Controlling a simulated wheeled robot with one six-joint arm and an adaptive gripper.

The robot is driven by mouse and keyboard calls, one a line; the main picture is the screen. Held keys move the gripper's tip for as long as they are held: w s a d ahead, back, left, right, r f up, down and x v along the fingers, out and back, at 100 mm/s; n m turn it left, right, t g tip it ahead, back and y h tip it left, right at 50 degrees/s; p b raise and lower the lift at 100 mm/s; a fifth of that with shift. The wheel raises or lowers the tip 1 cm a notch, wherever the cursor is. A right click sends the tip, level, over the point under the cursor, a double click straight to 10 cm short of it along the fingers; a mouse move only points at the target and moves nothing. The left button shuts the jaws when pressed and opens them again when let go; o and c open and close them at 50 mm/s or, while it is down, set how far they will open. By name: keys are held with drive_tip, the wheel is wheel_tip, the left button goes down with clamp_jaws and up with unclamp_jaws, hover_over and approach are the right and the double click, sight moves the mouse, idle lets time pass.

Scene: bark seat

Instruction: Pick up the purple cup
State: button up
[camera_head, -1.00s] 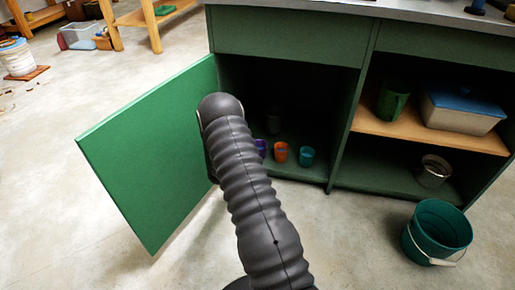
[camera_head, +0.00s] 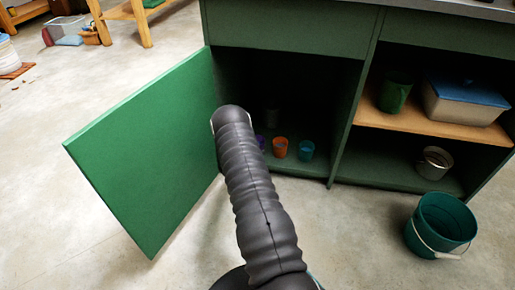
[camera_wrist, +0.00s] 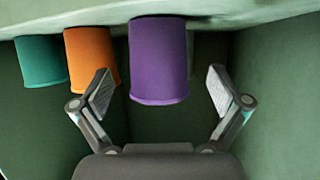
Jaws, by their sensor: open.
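The purple cup (camera_wrist: 159,62) shows large in the wrist view, just ahead of my gripper (camera_wrist: 160,90) and roughly centred between its two fingers. The fingers are spread wide, one on each side of the cup, with a gap to each side. The wrist view appears upside down, with the cupboard floor at the top. In the head view, a sliver of the purple cup (camera_head: 261,142) shows beside my arm, which hides most of it. The gripper itself is hidden behind my arm there.
An orange cup (camera_head: 280,148) and a teal cup (camera_head: 306,151) stand in a row to the right of the purple cup. The orange cup (camera_wrist: 91,58) is close to one finger. The open green door (camera_head: 150,150) stands left of my arm.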

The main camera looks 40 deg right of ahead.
sight(260, 139)
drive_tip(key=x, duration=0.3)
drive_tip(key=shift+d+f, duration=0.25)
drive_tip(key=shift+f, duration=0.15)
drive_tip(key=shift+w+d+f, duration=0.15)
drive_tip(key=shift+w+d, duration=0.05)
drive_tip(key=shift+d, duration=0.25)
drive_tip(key=c, duration=1.4)
drive_tip(key=shift+r, duration=0.6)
wheel_tip(260, 139, up, 3)
drive_tip(key=shift+f, duration=0.1)
drive_tip(key=s+r, duration=0.2)
drive_tip(key=s, duration=0.2)
drive_tip(key=s+r+p, duration=0.1)
drive_tip(key=s+r, duration=0.1)
drive_tip(key=s, duration=0.1)
drive_tip(key=s+a+r, duration=0.1)
drive_tip(key=s+r, duration=0.2)
drive_tip(key=s, duration=0.1)
drive_tip(key=shift+s, duration=0.3)
